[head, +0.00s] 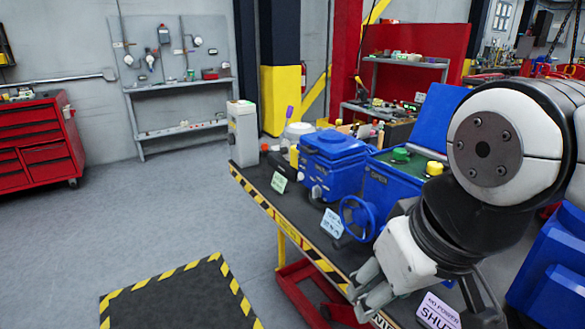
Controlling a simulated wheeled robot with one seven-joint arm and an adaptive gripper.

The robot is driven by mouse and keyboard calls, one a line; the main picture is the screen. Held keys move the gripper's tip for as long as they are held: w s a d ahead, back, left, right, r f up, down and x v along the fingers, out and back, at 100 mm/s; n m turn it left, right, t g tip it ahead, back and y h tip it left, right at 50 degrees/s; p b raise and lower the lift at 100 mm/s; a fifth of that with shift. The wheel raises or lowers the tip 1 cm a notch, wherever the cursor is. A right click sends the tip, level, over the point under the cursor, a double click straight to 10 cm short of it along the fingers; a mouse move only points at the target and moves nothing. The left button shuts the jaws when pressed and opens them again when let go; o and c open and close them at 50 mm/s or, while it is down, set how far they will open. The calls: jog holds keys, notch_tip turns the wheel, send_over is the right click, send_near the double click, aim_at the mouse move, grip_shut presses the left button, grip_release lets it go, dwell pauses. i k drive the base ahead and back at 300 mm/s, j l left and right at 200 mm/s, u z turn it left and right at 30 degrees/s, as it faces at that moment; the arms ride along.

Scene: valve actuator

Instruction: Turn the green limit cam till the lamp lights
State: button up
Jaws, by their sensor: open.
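The green limit cam (401,154) sits at the open top of a blue actuator housing (385,187), beside a yellow cam (434,168). The housing's blue lid (437,115) stands raised behind them. My gripper (362,292) hangs at the bench's front edge, below and in front of the housing. It is open, with nothing seen between its fingers, and apart from the cam. My arm covers the right side of the housing. I cannot make out which thing is the lamp or whether it is lit.
A blue handwheel (358,218) sticks out from the housing's front. A closed blue actuator (333,160) and a grey box (243,135) stand farther left on the bench (300,207). The floor (180,225) at left is clear.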

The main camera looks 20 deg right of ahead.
aim_at(400, 154)
jog(key=k+j+z, duration=0.15)
jog(key=z, duration=0.3)
jog(key=k+j+z, duration=0.2)
jog(key=z, duration=0.3)
jog(key=j, duration=0.1)
